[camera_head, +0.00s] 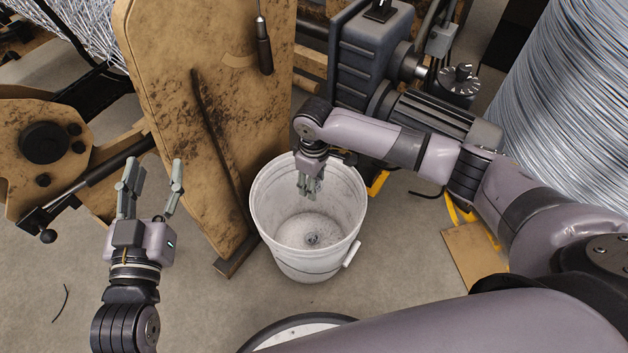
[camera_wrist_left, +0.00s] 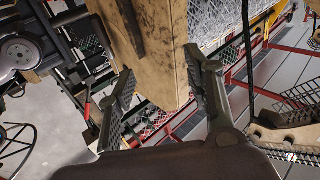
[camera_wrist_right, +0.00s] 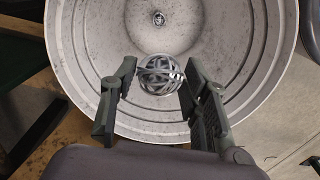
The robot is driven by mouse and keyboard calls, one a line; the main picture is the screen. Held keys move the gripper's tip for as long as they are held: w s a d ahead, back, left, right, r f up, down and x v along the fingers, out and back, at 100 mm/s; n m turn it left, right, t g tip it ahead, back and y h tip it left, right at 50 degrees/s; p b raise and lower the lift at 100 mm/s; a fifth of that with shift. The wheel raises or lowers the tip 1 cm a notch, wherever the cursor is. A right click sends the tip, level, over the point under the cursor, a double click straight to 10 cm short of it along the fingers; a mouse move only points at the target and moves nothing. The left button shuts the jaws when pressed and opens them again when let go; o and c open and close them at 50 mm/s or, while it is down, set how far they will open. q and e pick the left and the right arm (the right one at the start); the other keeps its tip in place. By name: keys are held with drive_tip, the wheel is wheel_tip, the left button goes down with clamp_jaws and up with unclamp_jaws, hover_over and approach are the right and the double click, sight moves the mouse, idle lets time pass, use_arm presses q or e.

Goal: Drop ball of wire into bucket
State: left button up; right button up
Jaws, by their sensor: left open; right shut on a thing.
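The white bucket (camera_head: 268,215) stands on the floor in the middle of the head view, its mouth open upward. My right gripper (camera_head: 310,190) points down inside its mouth. In the right wrist view a silvery ball of wire (camera_wrist_right: 160,75) lies between the fingers of my right gripper (camera_wrist_right: 162,80), shut on it, above the bucket's inside (camera_wrist_right: 95,60). Another small wire ball (camera_head: 312,238) lies on the bucket floor; it also shows in the right wrist view (camera_wrist_right: 158,18). My left gripper (camera_head: 150,180) is open and empty, left of the bucket.
A tall worn tan machine panel (camera_head: 215,110) rises behind and left of the bucket. A grey motor (camera_head: 370,60) stands behind my right arm. A large wire coil (camera_head: 570,110) fills the back right. Concrete floor (camera_head: 400,260) is free right of the bucket.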

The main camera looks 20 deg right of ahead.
drive_tip(key=shift+f+b, duration=0.9)
drive_tip(key=shift+b, duration=0.05)
use_arm(q)
drive_tip(key=s+r+t+h, duration=0.2)
drive_tip(key=r+t, duration=0.4)
drive_tip(key=r, duration=0.4)
drive_tip(key=shift+s+d+t, duration=0.25)
drive_tip(key=shift+s+t, duration=0.15)
drive_tip(key=shift+s, duration=0.35)
use_arm(e)
drive_tip(key=shift+f, duration=0.1)
drive_tip(key=o, duration=1.2)
drive_tip(key=shift+o, duration=0.2)
wheel_tip(320, 180, up, 12)
